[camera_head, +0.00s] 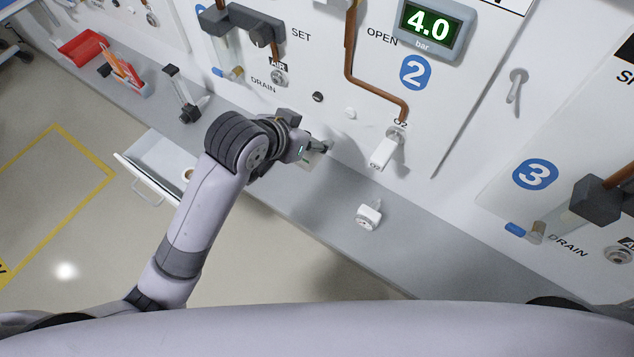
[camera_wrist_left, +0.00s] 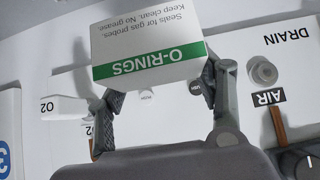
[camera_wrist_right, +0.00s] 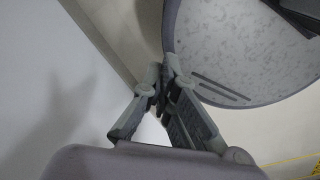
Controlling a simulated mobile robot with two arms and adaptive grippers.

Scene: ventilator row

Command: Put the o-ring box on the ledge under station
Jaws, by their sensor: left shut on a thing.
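The o-ring box (camera_wrist_left: 150,45) is white with a green band reading O-RINGS, upside down in the left wrist view. My left gripper (camera_wrist_left: 158,90) is shut on it, one finger on each side. In the head view the left gripper (camera_head: 322,148) is over the grey ledge (camera_head: 450,246), near station 2's panel (camera_head: 460,110); the box (camera_head: 311,158) is mostly hidden by the gripper there. I cannot tell whether the box touches the ledge. My right gripper (camera_wrist_right: 162,85) shows only in its own wrist view, fingertips together with nothing visible between them.
A white probe-like fitting (camera_head: 368,216) stands on the ledge right of the left gripper. A white O2 connector (camera_head: 384,150) projects from the panel above. An open drawer (camera_head: 150,165) hangs below the ledge at left. A red bin (camera_head: 80,47) sits farther left. The ledge is clear farther right.

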